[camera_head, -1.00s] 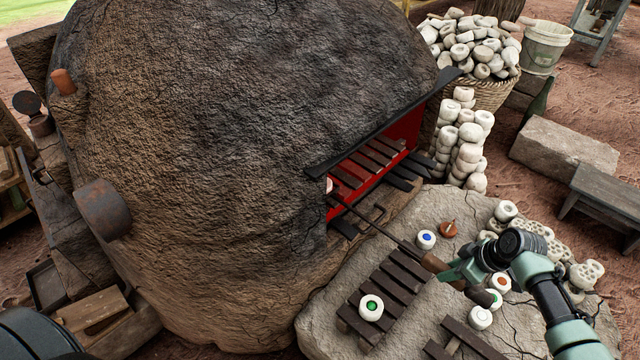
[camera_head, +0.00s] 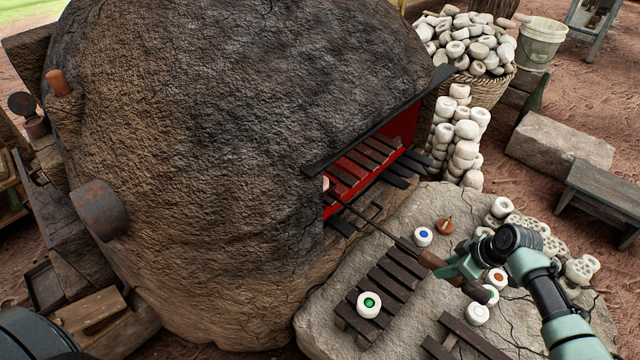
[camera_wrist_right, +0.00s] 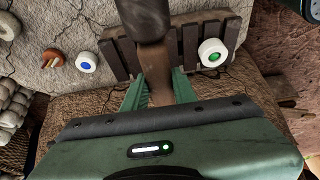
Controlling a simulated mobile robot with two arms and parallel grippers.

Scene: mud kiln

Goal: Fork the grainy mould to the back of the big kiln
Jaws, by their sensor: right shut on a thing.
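The big kiln (camera_head: 210,150) fills the left and middle of the head view. Its mouth, with a red interior (camera_head: 402,128) and dark slats, opens to the right. My right gripper (camera_head: 449,268) is shut on the brown handle of the fork (camera_head: 432,260); the handle also shows in the right wrist view (camera_wrist_right: 158,88). The fork's thin dark shaft runs up-left into the kiln mouth. A small pale mould (camera_head: 325,183) shows at its far end, at the mouth's left edge. It is mostly hidden, so I cannot tell its grain or whether the fork touches it.
A stone slab (camera_head: 330,318) before the kiln bears a dark slatted rack (camera_head: 391,278). A green-marked mould (camera_head: 369,304) sits on the rack; a blue-marked one (camera_head: 423,237) and an orange-marked one (camera_head: 496,279) stand nearby. White moulds are stacked (camera_head: 466,150) right of the mouth.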

